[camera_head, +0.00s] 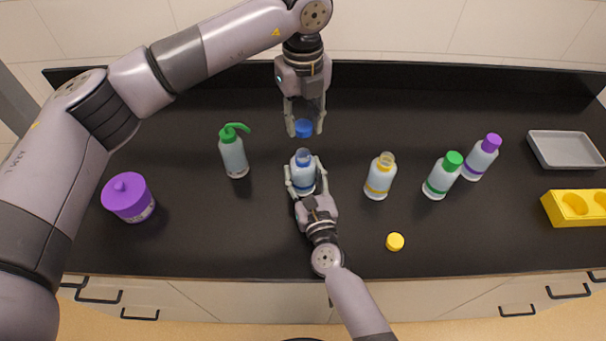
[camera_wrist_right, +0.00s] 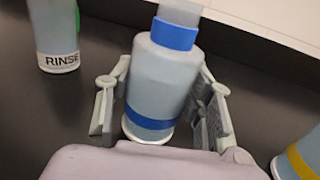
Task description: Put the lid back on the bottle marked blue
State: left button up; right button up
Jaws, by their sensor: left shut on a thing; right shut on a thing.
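The bottle marked blue (camera_head: 303,178) stands upright on the black counter, with a blue band low on its body and a blue collar under its bare neck. My right gripper (camera_head: 303,170) is shut around its body. In the right wrist view the bottle (camera_wrist_right: 162,85) sits between the two fingers of my right gripper (camera_wrist_right: 160,105). The blue lid (camera_head: 303,129) is between the fingertips of my left gripper (camera_head: 305,127), which is shut on it. In the head view the lid appears just beyond the bottle's neck, apart from it. The lid does not show in the wrist view.
A green-nozzled rinse bottle (camera_head: 234,157) and purple tub (camera_head: 130,198) stand left. Right are an uncapped yellow-banded bottle (camera_head: 379,178), green-capped bottle (camera_head: 441,178) and purple-capped bottle (camera_head: 480,160). A yellow cap (camera_head: 395,242) lies front; a grey tray (camera_head: 565,149) and yellow rack (camera_head: 570,222) sit far right.

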aim_at(303, 153)
grip_shut()
pick_arm(q)
jog(key=shift+f, duration=2.5)
jog(key=shift+f, duration=0.85)
jog(key=shift+f, duration=0.6)
